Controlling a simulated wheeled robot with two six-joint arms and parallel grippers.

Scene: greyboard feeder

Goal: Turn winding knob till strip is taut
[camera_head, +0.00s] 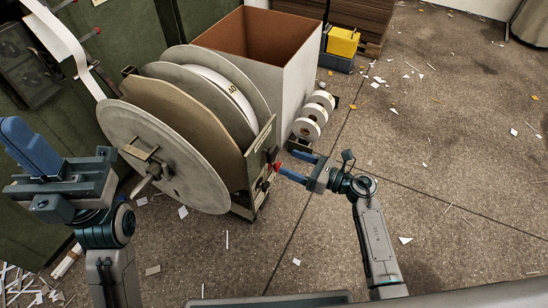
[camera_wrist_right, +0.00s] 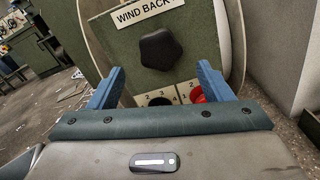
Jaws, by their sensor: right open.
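The winding knob (camera_wrist_right: 163,49) is a black lobed knob on a green panel under a "WIND BACK" label (camera_wrist_right: 146,13) in the right wrist view. My right gripper (camera_wrist_right: 158,78) is open, its two blue fingers spread below and to either side of the knob, which is not gripped. In the head view my right gripper (camera_head: 291,163) is at the reel stand's right end panel. The white strip (camera_head: 62,38) runs down from the top left toward the reel with a bend in it; its tautness is unclear. My left gripper (camera_head: 40,160) is at the left, apart from the reel.
The large reel (camera_head: 150,165) has grey and brown discs. Below the knob are a numbered plate (camera_wrist_right: 158,98) and a red knob (camera_wrist_right: 196,93). A big open box (camera_head: 290,75) and small white rolls (camera_head: 312,112) stand behind. Floor at right is mostly clear, with paper scraps.

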